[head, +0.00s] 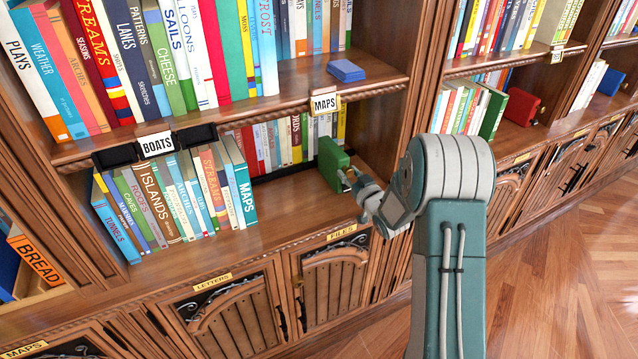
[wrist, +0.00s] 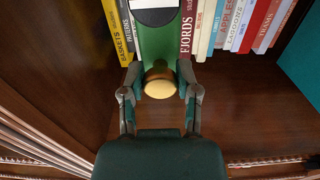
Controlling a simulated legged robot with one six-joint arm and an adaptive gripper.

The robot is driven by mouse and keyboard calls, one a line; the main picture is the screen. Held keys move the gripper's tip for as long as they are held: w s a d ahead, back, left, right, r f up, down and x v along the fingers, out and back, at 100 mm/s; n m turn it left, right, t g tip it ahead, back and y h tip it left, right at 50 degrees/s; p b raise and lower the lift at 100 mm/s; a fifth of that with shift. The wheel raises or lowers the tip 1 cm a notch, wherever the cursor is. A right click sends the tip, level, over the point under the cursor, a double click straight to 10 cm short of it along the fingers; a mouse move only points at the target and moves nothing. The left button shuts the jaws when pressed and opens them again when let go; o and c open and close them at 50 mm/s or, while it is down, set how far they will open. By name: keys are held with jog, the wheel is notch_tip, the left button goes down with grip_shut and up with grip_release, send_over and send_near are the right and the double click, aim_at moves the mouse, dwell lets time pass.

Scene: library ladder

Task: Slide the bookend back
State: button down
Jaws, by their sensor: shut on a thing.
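The green bookend (head: 333,163) stands on the lower shelf, to the right of the front row of books and apart from it. In the wrist view the bookend (wrist: 160,40) is a green block with a pale plate on top and a round brass knob (wrist: 159,84) facing me. My gripper (head: 350,183) reaches in from the right at the shelf. In the wrist view my gripper (wrist: 160,78) has one finger on each side of the bookend's knob end and is shut on it. The bookend's far end and base are hidden.
The front row of books (head: 180,195) ends at a teal MAPS book (head: 244,190). A back row of books (head: 290,140) stands behind. Bare shelf (head: 290,200) lies between the MAPS book and the bookend. The upper shelf edge (head: 250,112) overhangs; a blue block (head: 346,70) sits above.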

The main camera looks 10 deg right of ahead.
jog(key=d, duration=0.2)
jog(key=w+d, duration=0.1)
jog(key=d, duration=0.1)
jog(key=w+d, duration=0.1)
jog(key=d, duration=0.1)
jog(key=shift+r, duration=0.1)
jog(key=shift+c, duration=1.7)
grip_release()
jog(key=shift+a, duration=0.1)
jog(key=v, duration=1.2)
